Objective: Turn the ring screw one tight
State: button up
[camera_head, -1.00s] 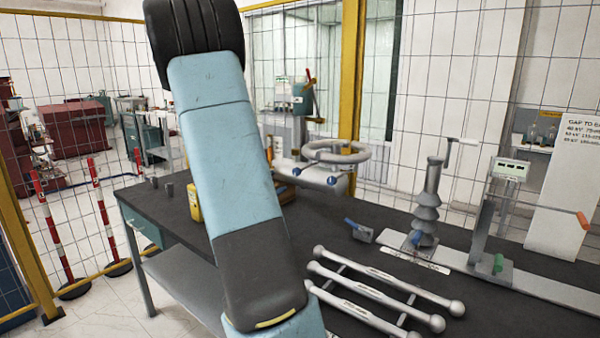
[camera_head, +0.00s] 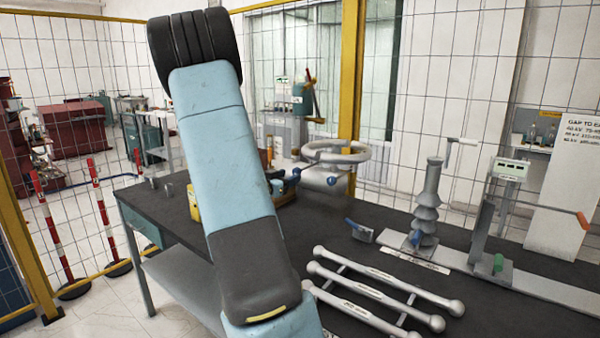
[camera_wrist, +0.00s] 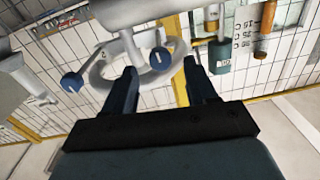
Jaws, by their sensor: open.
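A grey metal ring (camera_head: 337,152) stands at the back of the bench, with a blue knob (camera_head: 331,181) below it. In the wrist view the ring (camera_wrist: 103,77) is tilted, and two blue-headed screws show: one at left (camera_wrist: 72,82) and one near the middle (camera_wrist: 160,59). I cannot tell which is ring screw one. My gripper (camera_wrist: 160,67) is open and empty. The middle screw appears between its fingertips, but contact is not visible and the depth gap is unclear. In the head view my gripper is partly hidden by my arm, left of the ring.
The dark bench (camera_head: 350,205) carries a rack of grey rods (camera_head: 372,292), a ribbed insulator (camera_head: 428,200), a small blue-handled block (camera_head: 359,231) and a post with a green knob (camera_head: 498,262). A yellow frame post (camera_head: 350,60) and mesh fence stand behind.

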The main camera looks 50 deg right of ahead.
aim_at(300, 170)
jog(key=d, duration=0.5)
jog(key=w+d, duration=0.1)
jog(key=d, duration=0.1)
jog(key=shift+d, duration=0.4)
jog(key=c, duration=1.1)
jog(key=shift+o, duration=0.2)
jog(key=shift+n, duration=0.8)
jog(key=o, duration=1.1)
jog(key=shift+c, duration=0.2)
jog(key=s+a, duration=0.1)
jog(key=a, duration=1.2)
jog(key=shift+s+a, duration=0.3)
jog(key=shift+a, duration=0.1)
